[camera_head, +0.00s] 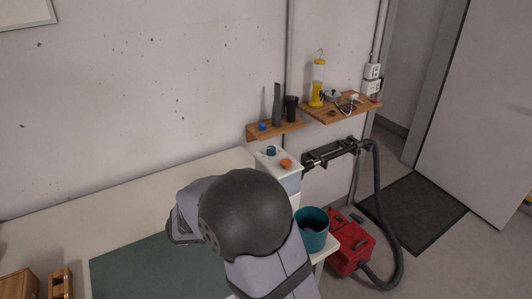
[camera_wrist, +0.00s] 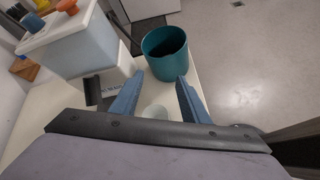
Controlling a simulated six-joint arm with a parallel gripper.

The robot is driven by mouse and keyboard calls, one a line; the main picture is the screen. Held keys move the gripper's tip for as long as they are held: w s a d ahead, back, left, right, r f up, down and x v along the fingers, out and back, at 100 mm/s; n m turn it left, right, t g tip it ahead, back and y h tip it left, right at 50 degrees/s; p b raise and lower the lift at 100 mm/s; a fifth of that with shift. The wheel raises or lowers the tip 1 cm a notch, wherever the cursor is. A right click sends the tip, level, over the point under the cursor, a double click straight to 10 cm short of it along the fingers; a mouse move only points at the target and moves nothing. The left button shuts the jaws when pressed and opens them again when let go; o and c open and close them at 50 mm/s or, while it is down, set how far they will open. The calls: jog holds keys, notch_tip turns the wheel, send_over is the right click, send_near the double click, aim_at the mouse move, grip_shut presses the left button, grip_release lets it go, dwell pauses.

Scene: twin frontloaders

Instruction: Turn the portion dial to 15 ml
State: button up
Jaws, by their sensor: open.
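A white dispenser-like box (camera_head: 280,177) stands at the right end of the bench, with a blue knob (camera_head: 271,150) and an orange knob (camera_head: 286,163) on top. I cannot read any scale or tell which knob is the portion dial. In the wrist view the box (camera_wrist: 75,50) is at upper left, its orange knob (camera_wrist: 67,5) cut by the top edge. A dark spout (camera_wrist: 98,90) sticks out low on its front. My gripper (camera_wrist: 160,78) is open and empty, to the right of the box and apart from the knobs. In the head view my arm hides it.
A teal bin (camera_head: 312,230) stands at the bench's right end. A pale round thing (camera_wrist: 155,112) shows between my fingers. Wall shelves (camera_head: 340,110) with small items are behind the box. A red vacuum (camera_head: 350,245) is on the floor. The bench's left part (camera_head: 100,210) is mostly clear.

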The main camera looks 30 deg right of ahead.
aim_at(269, 151)
jog(key=w+r+n+t+h, duration=0.45)
jog(key=w+r+n, duration=0.2)
jog(key=w, duration=0.45)
jog(key=shift+w+d+r+n+t+h+p, duration=0.15)
jog(key=shift+w+d+r+n+t+p, duration=0.3)
jog(key=shift+w+d, duration=0.75)
jog(key=shift+w+d+r+n+t+h+p, duration=0.15)
jog(key=shift+w+d+r+n+p, duration=0.25)
jog(key=shift+w+d+r, duration=0.8)
jog(key=shift+w+d+r+n+t+h+p, duration=0.2)
jog(key=shift+w+d+n+p, duration=0.35)
jog(key=shift+d, duration=1.15)
jog(key=shift+m+x, duration=0.25)
jog(key=shift+x, duration=0.7)
jog(key=shift+f, duration=0.2)
jog(key=c, duration=1)
